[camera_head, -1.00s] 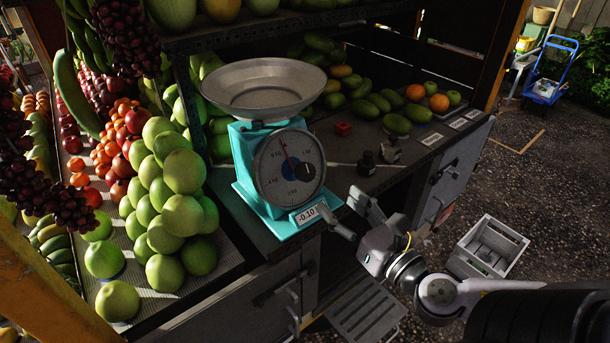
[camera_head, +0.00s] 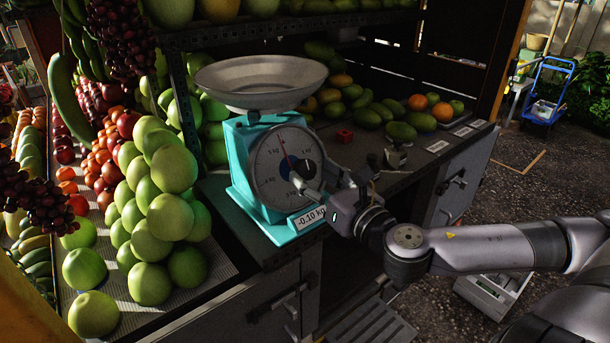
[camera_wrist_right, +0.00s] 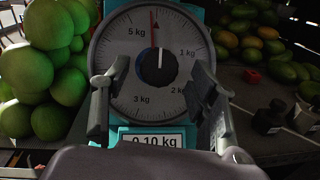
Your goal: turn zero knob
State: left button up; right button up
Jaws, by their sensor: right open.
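The turquoise scale (camera_head: 238,160) stands on the dark counter with a round metal pan (camera_head: 262,84) on top. Its dial (camera_head: 270,172) has a red needle slightly left of the top, and the label reads -0.10 kg. The zero knob (camera_wrist_right: 157,66) is the dark blue and black knob at the dial's centre; it also shows in the head view (camera_head: 304,168). My right gripper (camera_head: 318,182) is in front of the dial's lower right. In the right wrist view its open, empty fingers (camera_wrist_right: 160,90) stand either side of the knob, apart from it. My left gripper is out of view.
Green round fruit (camera_head: 166,215) is piled close left of the scale. A small red block (camera_head: 344,135) and a small weight-like object (camera_head: 396,156) sit on the counter to the right. Mangoes and oranges (camera_head: 417,102) lie behind. A shelf edge (camera_head: 300,30) overhangs the back.

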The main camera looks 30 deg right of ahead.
aim_at(310, 170)
jog(key=shift+w+b, duration=0.45)
jog(key=shift+w+d+r+p, duration=0.2)
jog(key=shift+w+p, duration=0.15)
jog(key=shift+p, duration=0.15)
jog(key=shift+w, duration=0.3)
jog(key=shift+w+p, duration=0.3)
jog(key=shift+w, duration=0.15)
jog(key=shift+w+a+f, duration=0.15)
jog(key=shift+w+a, duration=0.1)
jog(key=shift+w, duration=0.1)
jog(key=c, duration=1.2)
jog(key=shift+o, duration=0.2)
jog(key=shift+m, duration=0.3)
